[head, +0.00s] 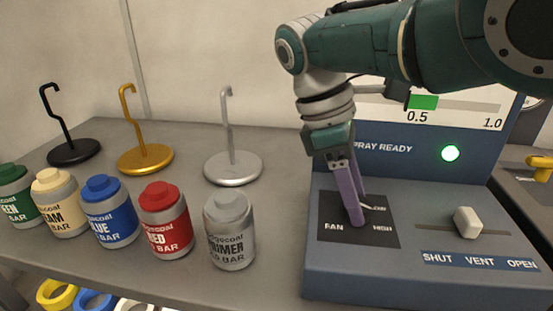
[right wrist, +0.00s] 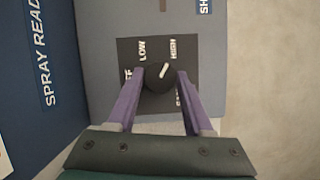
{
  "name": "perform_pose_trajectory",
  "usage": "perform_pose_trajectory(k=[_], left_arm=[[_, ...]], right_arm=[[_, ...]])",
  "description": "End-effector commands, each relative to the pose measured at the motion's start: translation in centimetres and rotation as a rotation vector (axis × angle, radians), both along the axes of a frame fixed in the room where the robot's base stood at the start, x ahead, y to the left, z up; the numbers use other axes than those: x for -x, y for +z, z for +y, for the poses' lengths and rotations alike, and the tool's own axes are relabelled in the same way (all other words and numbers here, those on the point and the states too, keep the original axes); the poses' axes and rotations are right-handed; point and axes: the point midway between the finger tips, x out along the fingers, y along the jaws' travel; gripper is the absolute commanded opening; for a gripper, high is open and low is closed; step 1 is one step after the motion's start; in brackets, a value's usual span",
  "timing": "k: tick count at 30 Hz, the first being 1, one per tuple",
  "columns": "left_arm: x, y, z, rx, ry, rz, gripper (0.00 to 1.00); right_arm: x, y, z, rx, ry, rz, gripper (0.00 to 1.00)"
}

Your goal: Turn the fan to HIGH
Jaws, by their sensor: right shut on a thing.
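The fan knob (right wrist: 158,80) is round and black with a white pointer mark, seen in the right wrist view. It sits on a dark plate (right wrist: 189,65) lettered OFF, LOW, HIGH and FAN. My right gripper (right wrist: 158,85) is shut on the knob, one purple finger on each side. In the head view the right gripper (head: 357,217) reaches down onto the plate (head: 383,238), and its fingers hide most of the knob. My left gripper is not in view.
Several paint jars, including the grey primer jar (head: 229,232), stand left on the grey table (head: 278,200), with hook stands behind.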

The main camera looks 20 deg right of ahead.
Motion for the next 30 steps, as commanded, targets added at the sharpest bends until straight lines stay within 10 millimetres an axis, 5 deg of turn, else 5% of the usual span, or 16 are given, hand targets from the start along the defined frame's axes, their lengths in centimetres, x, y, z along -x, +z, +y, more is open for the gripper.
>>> perform_pose_trajectory(k=[3,4,11,20,30], left_arm=[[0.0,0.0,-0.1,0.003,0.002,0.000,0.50],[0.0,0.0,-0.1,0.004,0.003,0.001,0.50],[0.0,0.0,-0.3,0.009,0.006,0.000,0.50],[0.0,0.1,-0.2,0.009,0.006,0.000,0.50],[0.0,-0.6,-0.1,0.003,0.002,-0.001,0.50]], right_arm=[[0.1,-0.1,-0.1,0.002,-0.003,0.001,0.00],[0.1,-0.1,-0.1,0.002,-0.003,0.001,0.54],[0.1,0.0,-0.1,0.001,-0.001,0.002,0.80],[-0.1,0.3,0.1,0.001,0.000,-0.001,0.81],[-1.7,5.7,1.9,0.000,0.001,-0.006,0.81]])
